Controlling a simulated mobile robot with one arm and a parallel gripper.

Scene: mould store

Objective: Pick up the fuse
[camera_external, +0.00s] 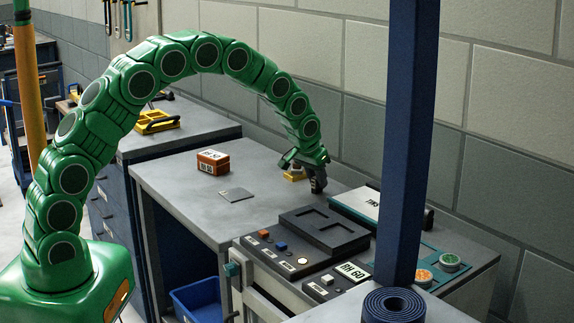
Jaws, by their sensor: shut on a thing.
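My gripper (314,182) points down over the back right part of the grey worktop (185,185), close to its surface. It is shut on a small pale and yellow thing (294,176), which looks to be the fuse. The fingers and arm partly hide it. It is too small to tell how it sits in the jaws or whether it touches the worktop.
An orange-brown labelled box (213,162) and a flat grey plate (237,195) lie on the worktop. A control unit with a dark tray (322,232) stands in front right. A blue post (405,140) rises nearby. A blue bin (196,300) is below.

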